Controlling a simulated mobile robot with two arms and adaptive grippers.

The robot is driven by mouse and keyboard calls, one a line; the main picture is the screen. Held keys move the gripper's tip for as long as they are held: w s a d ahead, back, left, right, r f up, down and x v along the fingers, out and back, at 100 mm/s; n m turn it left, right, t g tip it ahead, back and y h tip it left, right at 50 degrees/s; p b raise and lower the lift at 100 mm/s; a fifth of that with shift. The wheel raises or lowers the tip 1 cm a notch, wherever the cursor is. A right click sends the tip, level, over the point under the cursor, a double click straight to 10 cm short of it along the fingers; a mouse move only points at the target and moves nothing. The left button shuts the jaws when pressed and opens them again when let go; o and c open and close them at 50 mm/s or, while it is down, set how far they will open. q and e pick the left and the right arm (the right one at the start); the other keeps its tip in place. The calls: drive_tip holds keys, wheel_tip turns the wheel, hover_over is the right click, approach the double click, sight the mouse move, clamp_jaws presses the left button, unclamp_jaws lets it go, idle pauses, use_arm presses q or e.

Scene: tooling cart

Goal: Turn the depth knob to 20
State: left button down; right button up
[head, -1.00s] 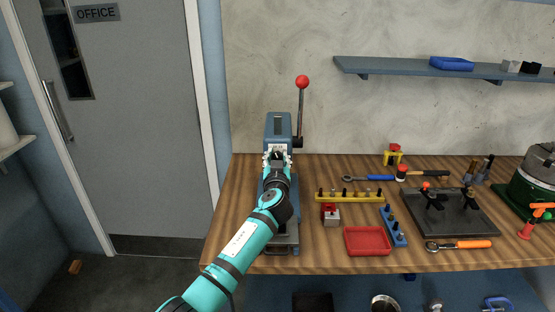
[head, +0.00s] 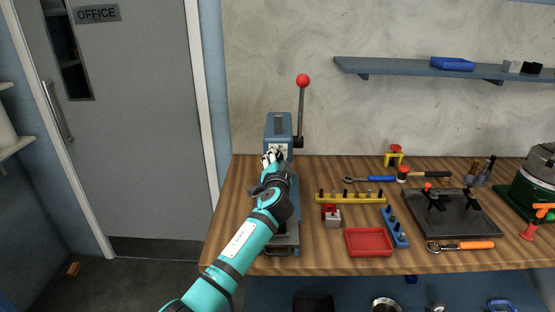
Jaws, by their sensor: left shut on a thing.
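The blue press (head: 278,124) stands at the left end of the wooden bench, with a red-balled lever (head: 301,98) rising on its right side. A pale dial face (head: 286,149) shows in part on the front of its head. My left gripper (head: 273,156) is at this dial, shut on the depth knob, which the fingers and wrist hide. The knob's pointer and the numbers are too small and covered to read. My right gripper is not in view.
Right of the press are a yellow rack (head: 350,197), a red tray (head: 368,242), a blue block (head: 394,227) and a small red-topped vise (head: 331,215). A dark fixture plate (head: 470,222) lies further right. A blue-grey shelf (head: 400,69) hangs above.

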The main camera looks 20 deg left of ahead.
use_arm(q)
drive_tip(key=shift+m+p, duration=1.15)
drive_tip(key=shift+m, duration=3.35)
drive_tip(key=c, duration=1)
unclamp_jaws()
drive_tip(key=v, duration=1.2)
